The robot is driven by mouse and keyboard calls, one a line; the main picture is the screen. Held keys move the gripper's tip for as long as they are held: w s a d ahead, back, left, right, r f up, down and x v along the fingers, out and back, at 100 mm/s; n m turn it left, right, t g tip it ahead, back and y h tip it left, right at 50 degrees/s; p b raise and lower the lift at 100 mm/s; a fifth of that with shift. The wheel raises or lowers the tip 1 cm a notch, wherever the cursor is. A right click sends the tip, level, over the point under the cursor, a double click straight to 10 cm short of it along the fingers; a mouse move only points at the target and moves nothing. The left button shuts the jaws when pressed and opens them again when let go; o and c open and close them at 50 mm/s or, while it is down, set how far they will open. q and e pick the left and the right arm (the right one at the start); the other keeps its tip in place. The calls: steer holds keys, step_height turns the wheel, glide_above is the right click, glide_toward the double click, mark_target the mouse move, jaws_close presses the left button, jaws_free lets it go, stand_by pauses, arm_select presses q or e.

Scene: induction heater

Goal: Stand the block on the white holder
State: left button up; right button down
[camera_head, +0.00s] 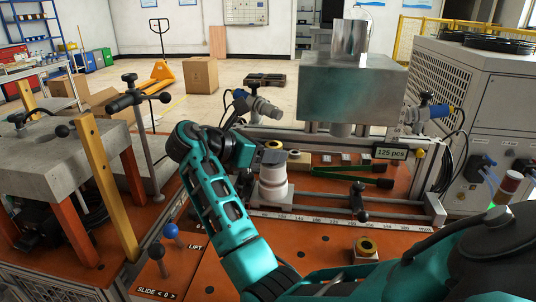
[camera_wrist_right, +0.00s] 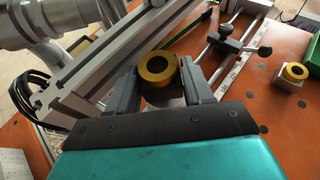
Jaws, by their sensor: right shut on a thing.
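My right gripper (camera_head: 266,155) is above the white holder (camera_head: 273,190), a stepped white cylinder standing on the orange table. It is shut on a block with a gold ring-shaped top (camera_head: 275,145). In the right wrist view the block (camera_wrist_right: 158,68) sits upright between the two dark fingers of the gripper (camera_wrist_right: 163,90). The block is directly over the holder's top in the head view. I cannot tell whether its underside touches the holder. The holder is mostly hidden below the block in the right wrist view. My left gripper is not in view.
A second gold-ringed piece (camera_head: 365,250) stands on the table at the front right. A scale rail (camera_head: 340,222) with a black-knobbed clamp (camera_head: 358,200) runs along the table. A large grey heater box (camera_head: 352,90) hangs behind. Lever knobs (camera_head: 170,231) stand at the front left.

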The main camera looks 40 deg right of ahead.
steer(key=shift+f, duration=0.2)
steer(key=c, duration=0.7)
jaws_free()
steer(key=shift+f, duration=0.1)
steer(key=p+v, duration=0.1)
steer(key=v, duration=1.1)
steer(key=shift+a, duration=0.1)
